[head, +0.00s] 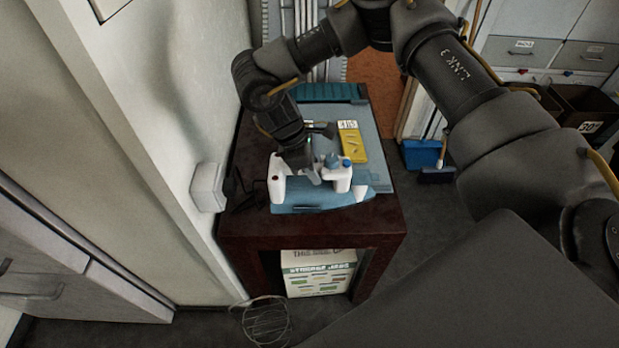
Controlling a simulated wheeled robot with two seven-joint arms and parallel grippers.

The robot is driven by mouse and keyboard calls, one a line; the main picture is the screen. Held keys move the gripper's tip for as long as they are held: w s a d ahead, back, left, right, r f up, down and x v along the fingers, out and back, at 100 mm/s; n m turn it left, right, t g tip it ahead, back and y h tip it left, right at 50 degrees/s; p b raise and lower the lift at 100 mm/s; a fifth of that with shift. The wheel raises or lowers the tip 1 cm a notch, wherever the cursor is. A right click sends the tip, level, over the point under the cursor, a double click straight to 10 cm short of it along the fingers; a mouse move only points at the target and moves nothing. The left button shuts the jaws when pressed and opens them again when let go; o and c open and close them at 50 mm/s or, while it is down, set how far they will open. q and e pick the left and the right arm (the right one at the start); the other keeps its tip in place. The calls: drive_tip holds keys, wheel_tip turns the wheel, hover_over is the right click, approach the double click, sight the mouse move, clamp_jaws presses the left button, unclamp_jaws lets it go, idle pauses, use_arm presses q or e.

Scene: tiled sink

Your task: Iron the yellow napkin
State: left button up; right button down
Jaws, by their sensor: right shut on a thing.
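The yellow napkin (351,146) lies flat on the blue-grey ironing surface (372,128) on top of a dark red table. A small white tag with dark marks shows at its far end. A white and blue iron (278,186) stands at the near end of that surface, nearer to me than the napkin and apart from it as far as I can see. My right gripper (312,176) reaches down from above and is shut on the iron at its upper part. The fingers hide part of the iron. My left gripper is out of view.
The dark red table (310,228) stands beside the wall on the left, with a white wall box (208,187) close by. A printed carton (318,272) sits under the table. A wire basket (266,322) is on the floor. A blue dustpan (421,154) lies to the right.

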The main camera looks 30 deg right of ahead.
drive_tip(key=w+d+n, duration=0.1)
drive_tip(key=n, duration=0.1)
drive_tip(key=d+r+n+t, duration=0.1)
drive_tip(key=shift+w+d+r+n+h+p, duration=0.1)
drive_tip(key=shift+w+d+n+h+p, duration=0.2)
drive_tip(key=shift+w+d+n+p, duration=0.1)
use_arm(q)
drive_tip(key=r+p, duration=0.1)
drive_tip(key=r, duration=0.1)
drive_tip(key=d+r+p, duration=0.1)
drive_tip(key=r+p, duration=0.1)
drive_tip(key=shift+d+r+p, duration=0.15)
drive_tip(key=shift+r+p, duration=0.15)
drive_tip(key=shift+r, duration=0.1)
use_arm(e)
drive_tip(key=w+d+r+n+t+y, duration=0.1)
drive_tip(key=w+d+r+n+t, duration=0.1)
drive_tip(key=d+n, duration=0.5)
drive_tip(key=w+d+r+n+t+y, duration=0.1)
drive_tip(key=w+d+r+n+t, duration=0.1)
drive_tip(key=d+n, duration=0.6)
drive_tip(key=d+r+t, duration=0.1)
drive_tip(key=d, duration=0.1)
drive_tip(key=shift+w+d+r+y, duration=0.15)
drive_tip(key=shift+d+r+y, duration=0.1)
drive_tip(key=shift+d+y, duration=0.05)
